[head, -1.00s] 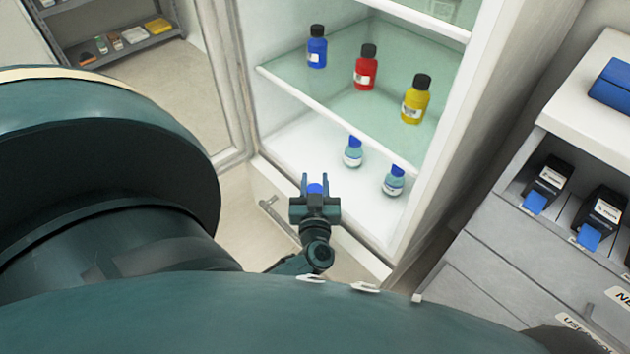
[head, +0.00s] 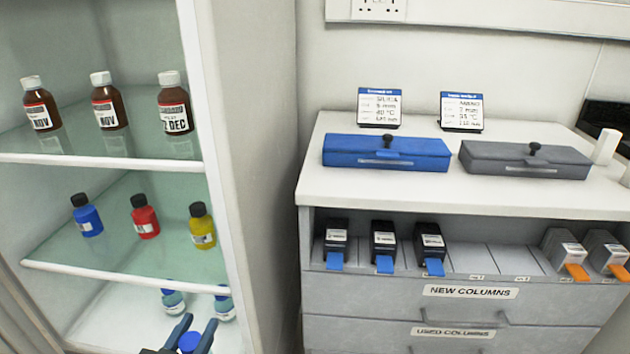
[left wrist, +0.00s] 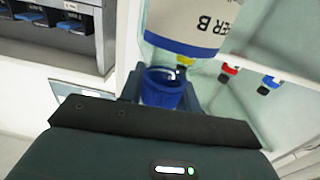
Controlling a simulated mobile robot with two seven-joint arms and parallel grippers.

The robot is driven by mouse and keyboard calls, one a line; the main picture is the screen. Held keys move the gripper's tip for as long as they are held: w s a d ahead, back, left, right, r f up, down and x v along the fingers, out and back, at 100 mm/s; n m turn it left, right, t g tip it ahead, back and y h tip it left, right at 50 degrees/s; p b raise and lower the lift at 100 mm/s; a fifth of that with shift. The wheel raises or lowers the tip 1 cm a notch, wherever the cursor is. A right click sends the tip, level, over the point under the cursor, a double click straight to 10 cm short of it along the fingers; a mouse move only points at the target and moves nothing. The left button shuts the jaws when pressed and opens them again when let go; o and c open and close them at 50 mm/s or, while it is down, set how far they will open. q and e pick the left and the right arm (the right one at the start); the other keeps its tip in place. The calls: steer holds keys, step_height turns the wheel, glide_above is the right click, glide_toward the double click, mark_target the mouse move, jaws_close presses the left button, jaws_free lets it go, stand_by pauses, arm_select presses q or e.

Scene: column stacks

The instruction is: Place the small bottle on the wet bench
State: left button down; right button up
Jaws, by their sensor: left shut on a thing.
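My left gripper (head: 193,335) shows at the bottom edge of the head view, in front of the lowest fridge shelf. It is shut on the blue cap (left wrist: 162,90) of a small clear bottle (left wrist: 190,25), whose label ends in "ER B" and appears upside down in the left wrist view. In the head view only the held bottle's blue cap (head: 189,343) shows between the fingers; the body is hidden. Two similar small bottles stand on the lowest shelf, one on the left (head: 173,302) and one on the right (head: 224,308). I cannot identify a wet bench. My right gripper is not in view.
Brown bottles (head: 108,105) stand on the upper shelf; blue, red (head: 145,222) and yellow bottles stand on the middle one. The fridge side wall (head: 245,170) separates them from a drawer cabinet (head: 390,290) with column slots. Blue (head: 345,152) and grey (head: 525,165) boxes lie on its top.

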arm_select(q)
steer(key=s+d+r+m+g+h, duration=0.1)
steer(key=d+r+m+g+h, duration=0.6)
steer(key=d+r+h, duration=0.5)
steer(key=shift+d+r+m, duration=0.65)
steer(key=shift+d+m, duration=0.05)
steer(key=shift+m, duration=0.4)
steer(key=shift+d, duration=0.1)
